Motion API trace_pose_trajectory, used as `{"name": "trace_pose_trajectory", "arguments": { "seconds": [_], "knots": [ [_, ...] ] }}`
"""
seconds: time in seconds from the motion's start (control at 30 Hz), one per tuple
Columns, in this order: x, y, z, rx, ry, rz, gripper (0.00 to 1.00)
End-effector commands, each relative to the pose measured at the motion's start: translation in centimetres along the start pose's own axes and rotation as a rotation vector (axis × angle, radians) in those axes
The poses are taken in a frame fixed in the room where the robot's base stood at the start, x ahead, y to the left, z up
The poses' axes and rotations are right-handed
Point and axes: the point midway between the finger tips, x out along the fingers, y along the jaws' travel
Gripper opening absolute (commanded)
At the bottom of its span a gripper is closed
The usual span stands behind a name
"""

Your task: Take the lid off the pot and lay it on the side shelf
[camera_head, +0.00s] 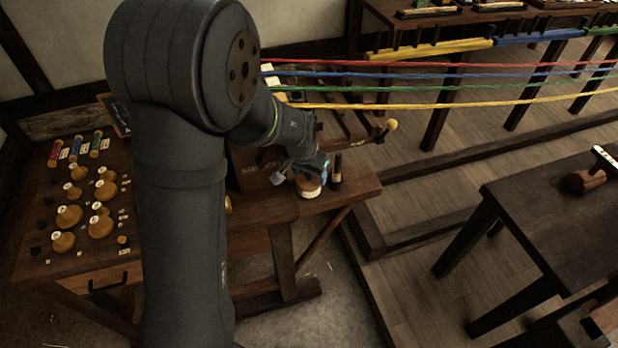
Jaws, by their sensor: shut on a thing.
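A small round brown pot (309,193) with a pale top stands near the front right end of the dark workbench. My gripper (307,174) is directly over it, pointing down, and is shut on what looks like the pot's lid. The lid is mostly hidden by the fingers and too small to make out, and I cannot tell whether it is touching the pot or lifted. I cannot clearly tell which surface is the side shelf.
A dark bottle (337,172) stands close to the right of the pot. Red, blue, green and yellow ropes (450,88) stretch rightward behind. Several wooden bobbins (69,215) stand on the bench at left. A separate table (560,215) stands at right.

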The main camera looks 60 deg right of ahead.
Motion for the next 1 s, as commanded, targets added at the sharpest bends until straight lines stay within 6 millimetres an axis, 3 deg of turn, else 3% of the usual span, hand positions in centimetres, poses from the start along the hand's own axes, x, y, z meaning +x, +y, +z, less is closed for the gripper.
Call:
{"name": "trace_pose_trajectory", "arguments": {
  "seconds": [0.27,0.5,0.8,1.0],
  "knots": [
    [-0.7,0.0,-0.2,0.000,0.002,0.000,0.42],
    [-4.1,0.0,-1.3,0.001,0.006,0.000,0.42],
    [-8.4,6.5,-0.2,0.006,0.003,0.002,0.42],
    [-10.6,9.6,0.4,0.003,0.002,0.002,0.42]
  ]
}}
